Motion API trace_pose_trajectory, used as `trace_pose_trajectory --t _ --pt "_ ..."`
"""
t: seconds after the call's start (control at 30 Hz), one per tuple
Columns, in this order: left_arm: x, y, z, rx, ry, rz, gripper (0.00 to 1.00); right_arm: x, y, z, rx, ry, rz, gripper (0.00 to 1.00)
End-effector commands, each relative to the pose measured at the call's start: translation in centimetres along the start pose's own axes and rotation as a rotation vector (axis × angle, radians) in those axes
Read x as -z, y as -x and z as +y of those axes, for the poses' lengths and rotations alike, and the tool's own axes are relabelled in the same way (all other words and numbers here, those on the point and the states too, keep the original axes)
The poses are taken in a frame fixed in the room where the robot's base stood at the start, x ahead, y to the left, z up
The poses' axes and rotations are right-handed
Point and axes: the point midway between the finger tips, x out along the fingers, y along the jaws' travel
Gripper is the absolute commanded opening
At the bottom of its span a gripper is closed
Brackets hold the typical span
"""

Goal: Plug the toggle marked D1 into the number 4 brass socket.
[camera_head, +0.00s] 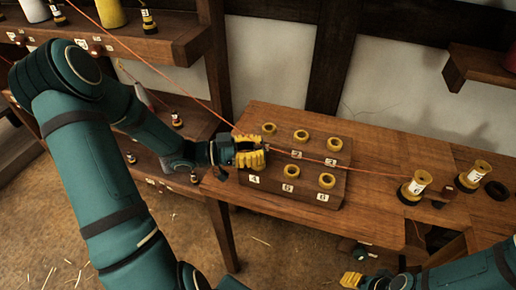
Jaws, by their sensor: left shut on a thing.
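My left gripper (250,152) is at the left end of the wooden socket block (310,197), just above the label 4 (254,179). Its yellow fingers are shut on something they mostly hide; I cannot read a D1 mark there. The fingers also cover the number 4 socket, so I cannot tell whether the held thing is in it or above it. Other brass sockets show clear: three in the back row (301,136), and sockets 5 (291,170) and 6 (327,181) in front.
Shelves (160,45) with small labelled pieces stand at left.

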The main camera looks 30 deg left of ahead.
Motion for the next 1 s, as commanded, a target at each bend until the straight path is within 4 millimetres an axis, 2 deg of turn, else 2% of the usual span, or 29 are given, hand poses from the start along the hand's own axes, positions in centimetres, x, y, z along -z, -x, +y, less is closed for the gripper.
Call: trace_pose_trajectory --t 0.2,0.23,0.27,0.6,1.0 --pt "-0.4 0.0 0.0 0.000 0.000 0.000 0.00 0.0 -0.3 0.1 0.000 0.000 0.000 0.47" --pt "-0.4 0.0 0.0 0.000 -0.001 0.000 0.30 0.0 -0.2 0.1 0.000 0.000 0.000 0.47" --pt "-0.4 0.0 0.0 0.000 -0.001 0.000 0.33 0.0 -0.2 0.1 0.000 0.000 0.000 0.47" --pt "-0.3 0.2 0.0 0.001 0.000 0.000 0.33 0.0 -0.1 0.1 0.000 0.000 0.000 0.47" --pt "-0.3 3.0 0.0 0.002 0.000 0.000 0.33 0.1 0.7 -0.3 0.000 0.000 0.000 0.47"
